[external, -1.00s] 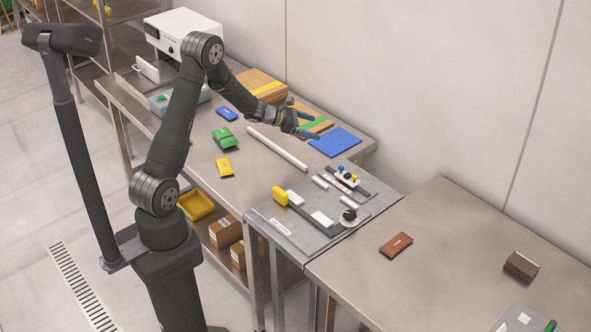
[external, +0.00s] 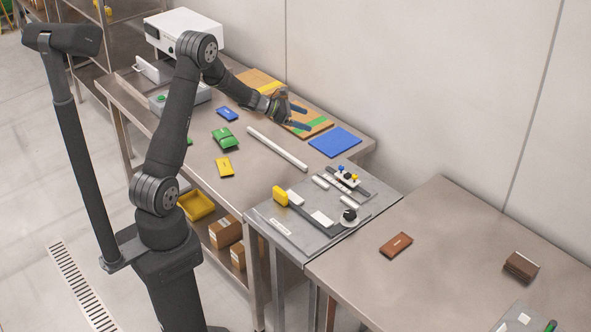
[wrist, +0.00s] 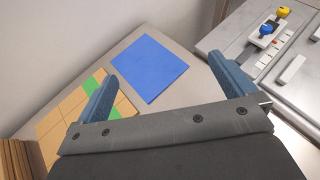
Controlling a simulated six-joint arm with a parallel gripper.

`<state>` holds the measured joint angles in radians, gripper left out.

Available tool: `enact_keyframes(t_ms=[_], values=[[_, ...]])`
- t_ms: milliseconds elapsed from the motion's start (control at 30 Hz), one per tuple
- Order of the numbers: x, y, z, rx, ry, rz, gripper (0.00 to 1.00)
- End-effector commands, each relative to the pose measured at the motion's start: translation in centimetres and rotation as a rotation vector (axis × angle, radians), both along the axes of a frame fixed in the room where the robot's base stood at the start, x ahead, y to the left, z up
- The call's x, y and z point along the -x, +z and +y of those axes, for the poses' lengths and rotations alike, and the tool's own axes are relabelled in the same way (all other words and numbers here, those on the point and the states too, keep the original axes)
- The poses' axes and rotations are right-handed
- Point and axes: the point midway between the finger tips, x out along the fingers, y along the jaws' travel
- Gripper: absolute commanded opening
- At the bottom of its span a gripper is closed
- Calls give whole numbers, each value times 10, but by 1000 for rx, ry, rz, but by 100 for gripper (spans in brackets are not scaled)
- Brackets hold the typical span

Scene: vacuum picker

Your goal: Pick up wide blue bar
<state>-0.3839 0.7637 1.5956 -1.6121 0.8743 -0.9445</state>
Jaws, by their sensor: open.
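A small blue bar-shaped packet (external: 227,114) lies flat on the steel table, left of my gripper in the external view. My gripper (external: 300,119) is open and empty above the table, near the wooden board with coloured stripes. Its two blue fingers are spread in the wrist view (wrist: 172,78), with nothing between them. The blue packet does not show in the wrist view. A flat blue mat (external: 335,142) lies to the right of my gripper; it also shows ahead of the fingers in the wrist view (wrist: 148,68).
Green packets (external: 225,138) and a yellow packet (external: 224,167) lie near the blue packet. A long white bar (external: 277,148) crosses the table. A grey panel with knobs (external: 272,208) stands at the right. A wooden board (external: 322,125) lies under my gripper; a wall is behind.

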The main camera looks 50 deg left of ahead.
Motion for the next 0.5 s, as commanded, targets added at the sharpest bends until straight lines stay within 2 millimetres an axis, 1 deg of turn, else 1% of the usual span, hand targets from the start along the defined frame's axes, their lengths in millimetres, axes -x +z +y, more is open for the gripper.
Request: enact_keyframes(t_ms=[33, 167, 200, 267, 300, 367, 400, 467, 500], values=[[-1, 4, 25, -8, 7, 25, 100], [5, 10, 89, -35, 33, 136, 100], [9, 11, 111, -47, 49, 173, 100], [17, 13, 144, -68, 79, 235, 100], [23, 14, 167, -83, 107, 278, 100], [34, 17, 203, -109, 152, 342, 100], [43, 19, 228, -127, 190, 385, 100], [58, 22, 265, -153, 252, 451, 100], [69, 25, 288, -172, 295, 492, 100]])
